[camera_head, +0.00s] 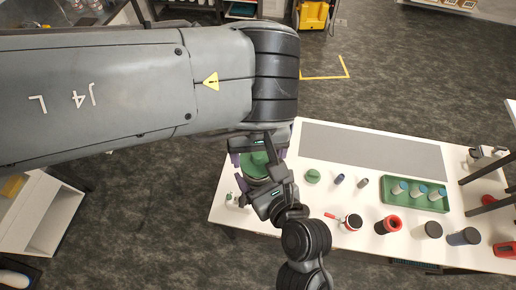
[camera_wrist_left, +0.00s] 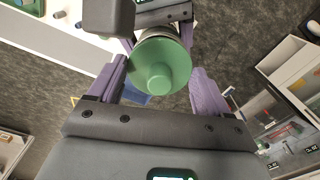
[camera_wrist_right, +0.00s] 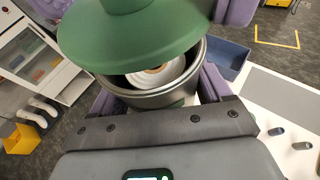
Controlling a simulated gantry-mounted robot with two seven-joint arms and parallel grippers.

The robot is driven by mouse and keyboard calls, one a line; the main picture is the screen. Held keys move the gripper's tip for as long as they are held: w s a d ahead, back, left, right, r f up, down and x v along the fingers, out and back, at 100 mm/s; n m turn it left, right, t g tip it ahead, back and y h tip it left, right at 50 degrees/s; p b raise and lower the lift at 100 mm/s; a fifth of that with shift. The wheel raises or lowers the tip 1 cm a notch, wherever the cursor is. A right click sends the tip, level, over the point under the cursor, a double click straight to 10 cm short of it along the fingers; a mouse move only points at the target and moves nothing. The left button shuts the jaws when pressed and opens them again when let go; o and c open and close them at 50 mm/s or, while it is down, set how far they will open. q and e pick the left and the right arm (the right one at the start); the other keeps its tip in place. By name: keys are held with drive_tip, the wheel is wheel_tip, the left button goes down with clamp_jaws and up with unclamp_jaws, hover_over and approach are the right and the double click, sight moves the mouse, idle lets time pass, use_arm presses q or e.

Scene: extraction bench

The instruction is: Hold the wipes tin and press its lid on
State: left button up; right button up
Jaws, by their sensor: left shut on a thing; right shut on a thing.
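The green lid (camera_wrist_left: 160,68) with its round knob sits between the purple fingers of my left gripper (camera_wrist_left: 160,85), which is shut on it. The metal wipes tin (camera_wrist_right: 160,97) is between the fingers of my right gripper (camera_wrist_right: 157,92), which is shut on it. In the right wrist view the lid (camera_wrist_right: 130,40) is over the tin, apart from the near rim. A white roll of wipes (camera_wrist_right: 157,75) shows through the gap. In the head view, the left gripper (camera_head: 257,150) and right gripper (camera_head: 262,195) meet around the lid (camera_head: 256,165), and the tin is mostly hidden.
The white table (camera_head: 290,215) carries another small green item (camera_head: 312,176), a green tray (camera_head: 415,197) with several small containers, a red-handled pot (camera_head: 352,221) and several jars. A grey mat (camera_head: 375,150) is bare. A blue bin (camera_wrist_right: 228,58) stands behind the tin.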

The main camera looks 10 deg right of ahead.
use_arm(q)
drive_tip(key=shift+f, duration=0.4)
drive_tip(key=shift+f, duration=0.6)
idle(0.4)
drive_tip(key=o, duration=0.9)
drive_tip(key=shift+o, duration=0.2)
wheel_tip(320, 180, up, 12)
